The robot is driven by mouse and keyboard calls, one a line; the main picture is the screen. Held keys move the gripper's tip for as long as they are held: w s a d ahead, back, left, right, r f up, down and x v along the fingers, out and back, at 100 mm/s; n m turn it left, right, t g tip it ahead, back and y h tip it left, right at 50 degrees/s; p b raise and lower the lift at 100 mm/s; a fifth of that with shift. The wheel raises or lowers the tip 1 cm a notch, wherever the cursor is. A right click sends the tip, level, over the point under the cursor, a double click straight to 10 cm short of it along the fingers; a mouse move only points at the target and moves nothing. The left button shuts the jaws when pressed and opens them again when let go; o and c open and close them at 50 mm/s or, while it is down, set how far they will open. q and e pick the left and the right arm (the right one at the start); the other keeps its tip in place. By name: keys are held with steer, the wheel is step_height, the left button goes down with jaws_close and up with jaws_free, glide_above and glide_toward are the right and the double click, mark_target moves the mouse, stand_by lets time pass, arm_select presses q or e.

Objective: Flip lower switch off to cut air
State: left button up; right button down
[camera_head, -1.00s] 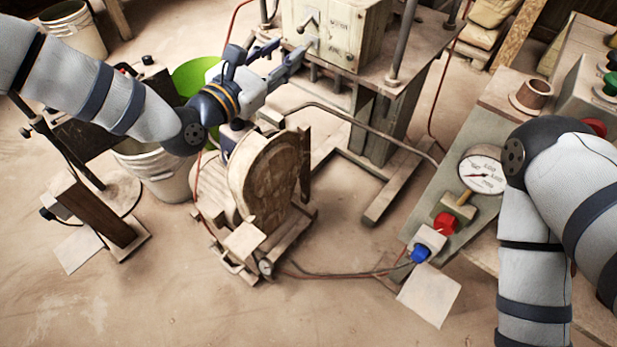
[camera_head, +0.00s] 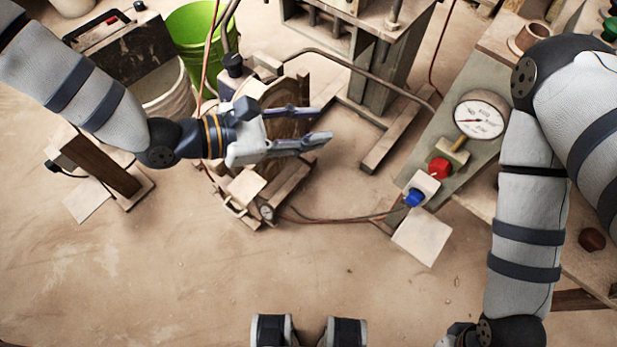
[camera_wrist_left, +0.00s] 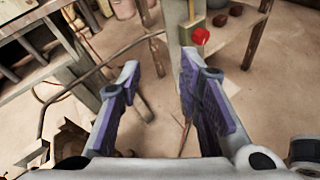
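My left gripper (camera_head: 318,124) is open and empty, with its fingers pointing right above the wooden wheel of the compressor-like machine (camera_head: 240,190). In the left wrist view its fingers (camera_wrist_left: 159,66) stand apart with nothing between them. No part clearly recognisable as the lower switch shows now; the press's upper box with its levers is out of the head view. A red knob (camera_head: 440,168) and a blue knob (camera_head: 413,197) sit on the sloping panel at right, apart from the left gripper.
A gauge (camera_head: 480,115) stands on the panel. The press frame (camera_head: 372,75) rises behind my left gripper. A green bucket (camera_head: 192,30) and a white bucket (camera_head: 172,98) stand at left. Pipes and cables cross between machine and panel. The front floor is clear.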

arm_select(q)
steer(key=s+f+m+g, duration=0.2)
steer(key=s+f+g, duration=0.1)
steer(key=s, duration=0.5)
steer(key=shift+s+d+f+m+g+y, duration=0.25)
steer(key=shift+d+f+m+g+y, duration=0.1)
steer(key=shift+g, duration=0.25)
arm_select(e)
steer(key=shift+w+r, duration=0.2)
